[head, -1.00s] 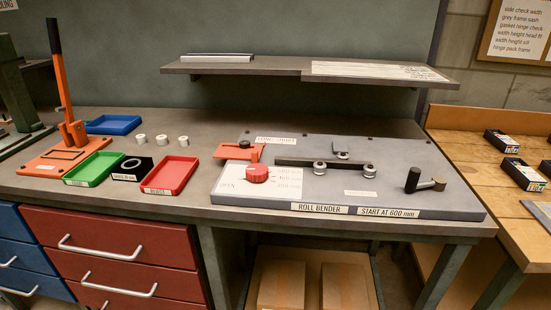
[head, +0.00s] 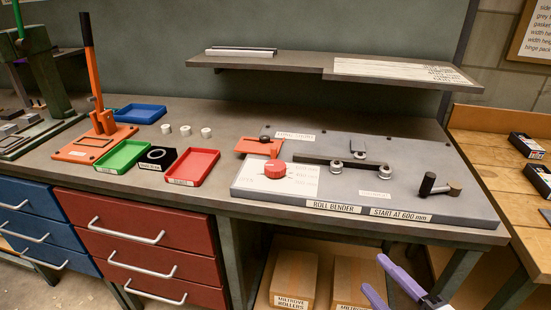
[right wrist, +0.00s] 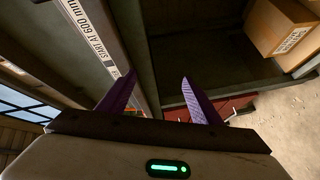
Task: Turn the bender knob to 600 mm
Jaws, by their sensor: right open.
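The red bender knob (head: 275,169) sits on a white scale plate (head: 250,183) at the left end of the grey roll bender (head: 420,214). Marks in mm stand to its right, too small to read surely, and I cannot tell where the knob points. A label on the bender's front edge reads "START AT 600 mm" (head: 400,215); it also shows in the right wrist view (right wrist: 95,40). My right gripper (head: 388,280), with purple fingers, is open and empty, low in front of the bench, right of and below the knob. My left gripper is not in view.
An orange stop (head: 258,146) stands just behind the knob. Rollers with a dark bar (head: 325,160) and a black-handled crank (head: 432,186) are to the right. Green (head: 122,156) and red (head: 190,167) trays lie left. A shelf (head: 270,62) overhangs the back. Boxes (head: 295,278) stand below.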

